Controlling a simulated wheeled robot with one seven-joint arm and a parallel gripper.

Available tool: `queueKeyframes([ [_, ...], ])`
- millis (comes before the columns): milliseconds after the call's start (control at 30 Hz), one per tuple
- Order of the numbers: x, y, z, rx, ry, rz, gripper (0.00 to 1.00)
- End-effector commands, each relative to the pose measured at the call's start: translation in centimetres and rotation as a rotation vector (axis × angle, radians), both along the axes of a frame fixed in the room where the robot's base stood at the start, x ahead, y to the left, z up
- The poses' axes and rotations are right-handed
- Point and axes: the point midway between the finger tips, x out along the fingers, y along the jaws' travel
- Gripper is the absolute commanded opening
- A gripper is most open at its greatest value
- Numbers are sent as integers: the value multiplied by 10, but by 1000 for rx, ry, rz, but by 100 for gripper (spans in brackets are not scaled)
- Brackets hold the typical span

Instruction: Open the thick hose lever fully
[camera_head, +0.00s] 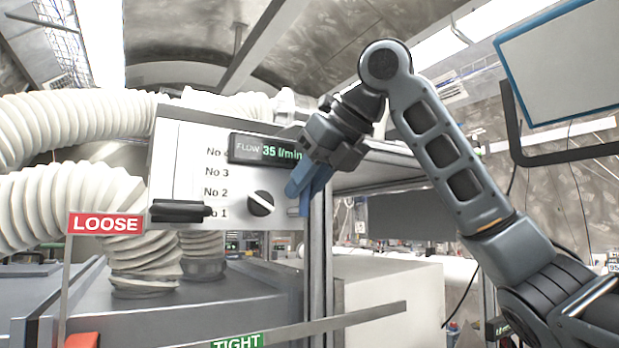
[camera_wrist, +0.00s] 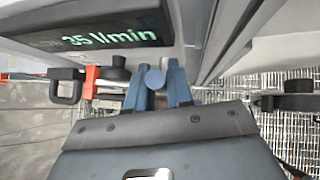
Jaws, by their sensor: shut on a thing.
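My gripper (camera_head: 308,192) is at the right edge of a white control panel (camera_head: 180,165), with its blue fingers pointing down. In the wrist view, the fingers (camera_wrist: 157,85) close around a small round-ended grey-blue lever (camera_wrist: 154,78). In the head view, the fingers mostly hide it; a short grey stub (camera_head: 293,211) shows beside them. How far the lever is turned cannot be told. Thick white ribbed hoses (camera_head: 60,205) run at the left, one dropping onto a grey box.
The panel has a flow display (camera_head: 265,150) reading 35 l/min, a black knob (camera_head: 261,203) and a black handle (camera_head: 180,211) near No 1. A LOOSE sign (camera_head: 106,223) and a TIGHT sign (camera_head: 237,342) stand in front. A metal post (camera_head: 320,265) is close beside my gripper.

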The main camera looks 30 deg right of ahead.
Motion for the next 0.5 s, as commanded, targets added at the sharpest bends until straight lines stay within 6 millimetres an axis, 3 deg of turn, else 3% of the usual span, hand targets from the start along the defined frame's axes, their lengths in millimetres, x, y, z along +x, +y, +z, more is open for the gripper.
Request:
queueKeyframes([
  [500, 0, 6, -1, -114, 1, 1, 0],
])
